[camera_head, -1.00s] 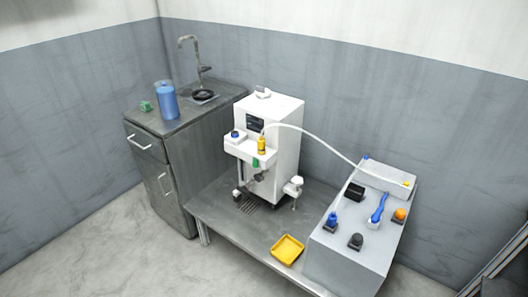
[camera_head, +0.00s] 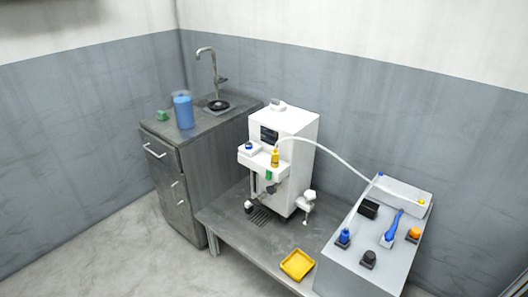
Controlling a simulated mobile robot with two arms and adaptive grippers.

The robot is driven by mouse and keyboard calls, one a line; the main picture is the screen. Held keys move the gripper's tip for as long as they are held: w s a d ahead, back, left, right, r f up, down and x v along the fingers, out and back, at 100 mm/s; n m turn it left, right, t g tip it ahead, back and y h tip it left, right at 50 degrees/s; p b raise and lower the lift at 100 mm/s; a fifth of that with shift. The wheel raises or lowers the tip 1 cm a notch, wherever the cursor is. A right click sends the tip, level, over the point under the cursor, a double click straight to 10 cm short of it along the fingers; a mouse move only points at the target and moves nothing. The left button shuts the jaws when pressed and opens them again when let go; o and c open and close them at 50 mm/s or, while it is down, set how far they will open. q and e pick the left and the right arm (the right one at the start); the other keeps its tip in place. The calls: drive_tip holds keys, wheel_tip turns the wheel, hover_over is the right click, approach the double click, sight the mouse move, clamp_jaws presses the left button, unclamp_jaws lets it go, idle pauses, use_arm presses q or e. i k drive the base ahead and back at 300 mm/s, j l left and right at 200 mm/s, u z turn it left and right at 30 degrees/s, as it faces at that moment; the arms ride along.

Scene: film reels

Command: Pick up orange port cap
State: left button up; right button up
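An orange cap (camera_head: 414,232) sits in a small dark holder near the right edge of the grey box top at the right. It looks like the orange port cap, with nothing on top of it. A blue-handled tool (camera_head: 394,226) stands just left of it, with a gap between them. Neither of my grippers shows in the head view, so I cannot see their state or where they are.
A white machine (camera_head: 290,160) stands on the metal table (camera_head: 228,222), with a white hose running to the grey box (camera_head: 345,262). A yellow tray (camera_head: 297,265) lies at the table's front. A sink cabinet (camera_head: 178,175) with a blue container (camera_head: 183,111) stands left.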

sight(415, 232)
drive_tip(key=l+z, duration=0.1)
drive_tip(key=z, duration=0.3)
drive_tip(key=l+z, duration=0.1)
drive_tip(key=z, duration=0.3)
drive_tip(key=l+z, duration=0.1)
drive_tip(key=z, duration=0.3)
drive_tip(key=l+z, duration=0.1)
drive_tip(key=z, duration=0.3)
drive_tip(key=i, duration=0.05)
